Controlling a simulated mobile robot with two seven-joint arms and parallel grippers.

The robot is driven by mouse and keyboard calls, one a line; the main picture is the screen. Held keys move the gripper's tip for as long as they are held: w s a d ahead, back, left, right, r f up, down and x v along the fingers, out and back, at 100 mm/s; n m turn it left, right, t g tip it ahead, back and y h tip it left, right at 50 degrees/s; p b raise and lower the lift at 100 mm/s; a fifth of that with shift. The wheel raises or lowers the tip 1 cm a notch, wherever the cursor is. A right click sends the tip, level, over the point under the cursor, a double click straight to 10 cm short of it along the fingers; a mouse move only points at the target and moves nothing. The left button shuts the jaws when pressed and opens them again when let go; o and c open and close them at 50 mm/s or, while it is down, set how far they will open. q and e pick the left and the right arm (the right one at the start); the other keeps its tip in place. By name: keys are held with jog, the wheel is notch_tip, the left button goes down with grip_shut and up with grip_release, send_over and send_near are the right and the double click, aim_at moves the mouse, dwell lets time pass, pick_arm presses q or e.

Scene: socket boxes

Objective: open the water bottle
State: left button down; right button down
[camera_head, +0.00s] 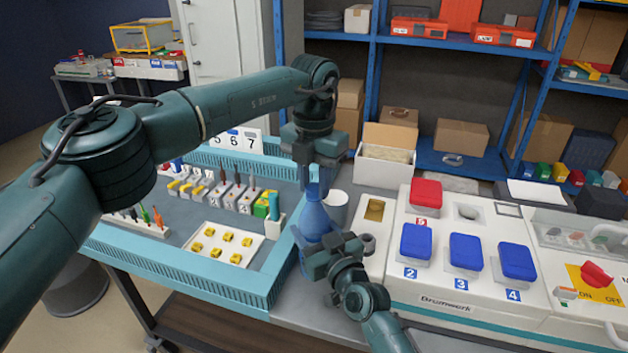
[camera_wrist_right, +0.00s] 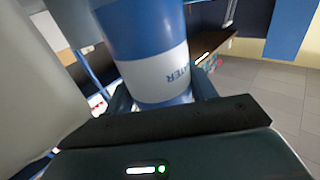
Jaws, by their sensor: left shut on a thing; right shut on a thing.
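The blue water bottle (camera_head: 314,218) stands upright at the right end of the teal-edged workbench, beside the white machine. My left gripper (camera_head: 318,178) comes down from above and is shut on the bottle's top; its jaws hide the cap. My right gripper (camera_head: 318,245) is shut around the lower body of the bottle from the front. In the right wrist view the bottle (camera_wrist_right: 150,45) stands between the right jaws, with a white label band and upside-down lettering.
A white cup (camera_head: 336,207) stands right behind the bottle. The white machine (camera_head: 450,285) with blue and red socket boxes is close on the right. A white tray (camera_head: 222,244) with yellow parts lies to the left. Blue shelves (camera_head: 460,42) stand behind.

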pick_arm(q)
jog(key=n, duration=0.6)
jog(key=shift+n, duration=0.4)
jog(key=n, duration=0.7)
jog(key=shift+n, duration=0.3)
jog(key=shift+r, duration=0.2)
jog(key=shift+r, duration=0.95)
